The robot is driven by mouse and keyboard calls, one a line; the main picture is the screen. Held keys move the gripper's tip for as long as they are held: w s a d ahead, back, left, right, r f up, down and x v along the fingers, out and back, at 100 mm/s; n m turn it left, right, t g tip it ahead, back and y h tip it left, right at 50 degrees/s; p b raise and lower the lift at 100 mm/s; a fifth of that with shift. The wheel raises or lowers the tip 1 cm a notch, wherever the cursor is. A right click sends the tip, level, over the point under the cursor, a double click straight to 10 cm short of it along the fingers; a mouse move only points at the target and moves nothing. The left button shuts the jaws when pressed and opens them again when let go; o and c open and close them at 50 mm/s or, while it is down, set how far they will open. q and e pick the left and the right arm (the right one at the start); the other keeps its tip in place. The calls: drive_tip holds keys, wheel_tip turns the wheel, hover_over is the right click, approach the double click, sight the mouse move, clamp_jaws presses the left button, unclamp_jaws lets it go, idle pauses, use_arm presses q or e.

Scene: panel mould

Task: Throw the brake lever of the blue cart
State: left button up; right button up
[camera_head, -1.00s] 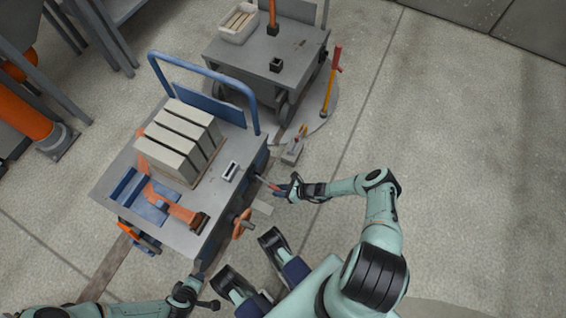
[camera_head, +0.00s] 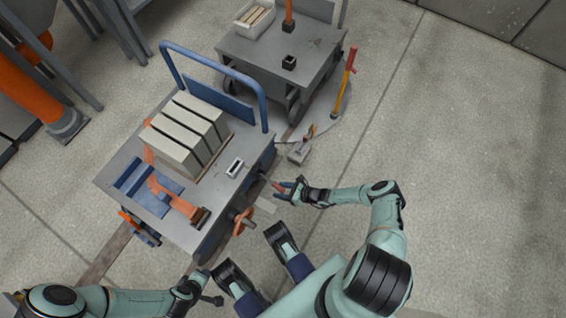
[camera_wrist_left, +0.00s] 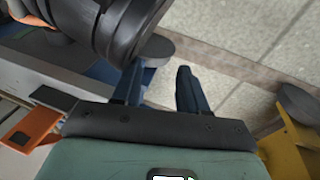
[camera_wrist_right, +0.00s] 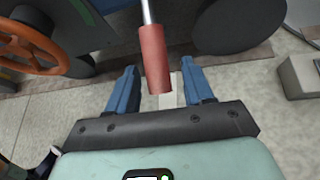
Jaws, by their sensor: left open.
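The blue cart (camera_head: 120,180) stands left of centre in the head view, with a grey deck and a blue push handle (camera_head: 215,62). Its brake lever, a metal rod with a red grip (camera_wrist_right: 154,58), sticks out from the cart's near right side; the red grip also shows in the head view (camera_head: 279,186). My right gripper (camera_head: 283,192) is open, its blue fingers on either side of the red grip's end in the right wrist view (camera_wrist_right: 162,88). My left gripper (camera_wrist_left: 158,88) is open and empty, low beside the cart's front corner.
Grey blocks (camera_head: 185,140) lie on the cart deck. An orange handwheel (camera_head: 243,222) is on its side, left of the lever. A second grey cart (camera_head: 280,55) stands behind, with a red and yellow lever post (camera_head: 345,80) beside it. The floor at right is clear.

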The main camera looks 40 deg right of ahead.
drive_tip(key=shift+s+d, duration=0.1)
drive_tip(key=p+v, duration=0.1)
drive_tip(key=v, duration=0.2)
drive_tip(key=shift+d+r, duration=0.1)
drive_tip(key=shift+r, duration=0.1)
use_arm(q)
wheel_tip(320, 180, up, 5)
drive_tip(key=s+d+p, duration=0.1)
drive_tip(key=d+p, duration=0.1)
drive_tip(key=p, duration=0.1)
drive_tip(key=shift+s+d+m+h, duration=0.25)
drive_tip(key=shift+d+m+h, duration=0.05)
use_arm(e)
drive_tip(key=v, duration=1)
use_arm(q)
drive_tip(key=shift+r, duration=0.1)
use_arm(e)
drive_tip(key=shift+f, duration=0.15)
